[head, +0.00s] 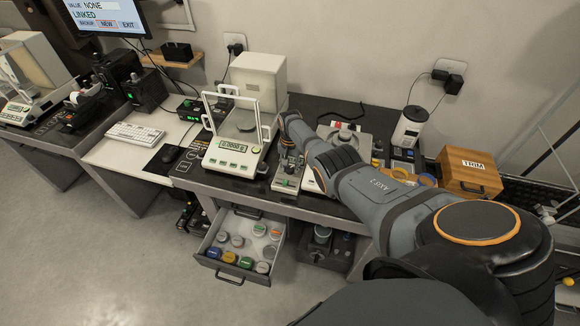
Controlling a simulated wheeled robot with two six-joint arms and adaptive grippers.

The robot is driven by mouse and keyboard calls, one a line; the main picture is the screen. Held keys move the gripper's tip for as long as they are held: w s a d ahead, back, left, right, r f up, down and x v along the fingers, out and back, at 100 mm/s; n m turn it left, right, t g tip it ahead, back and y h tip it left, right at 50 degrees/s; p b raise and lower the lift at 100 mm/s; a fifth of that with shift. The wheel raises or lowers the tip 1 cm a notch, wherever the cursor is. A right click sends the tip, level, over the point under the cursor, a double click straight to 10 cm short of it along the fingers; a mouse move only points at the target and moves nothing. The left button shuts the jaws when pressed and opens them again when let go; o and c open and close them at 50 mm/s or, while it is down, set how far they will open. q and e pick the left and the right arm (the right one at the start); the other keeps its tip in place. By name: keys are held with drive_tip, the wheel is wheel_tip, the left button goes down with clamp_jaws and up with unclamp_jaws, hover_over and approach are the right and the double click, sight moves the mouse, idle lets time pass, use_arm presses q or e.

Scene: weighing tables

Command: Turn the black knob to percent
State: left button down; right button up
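My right arm reaches in from the lower right across the dark table. My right gripper (291,150) points down at a small grey control box (287,180) near the table's front edge, just right of the white balance (238,140). The fingers are small and dark here, and I cannot tell whether they are open or shut. The black knob cannot be made out clearly; it may be hidden under the gripper. The percent marking is too small to read. My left gripper is not in view.
An open drawer (211,252) with several coloured-lid jars juts out below the table. A wooden TRIM box (468,172) and a white-and-black device (410,127) stand at the right. A keyboard (135,134) and monitor (108,16) are at the left. The floor in front is clear.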

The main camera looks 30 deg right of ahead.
sight(290, 168)
drive_tip(key=shift+o, duration=0.9)
drive_tip(key=shift+r, duration=0.1)
wheel_tip(290, 168, up, 12)
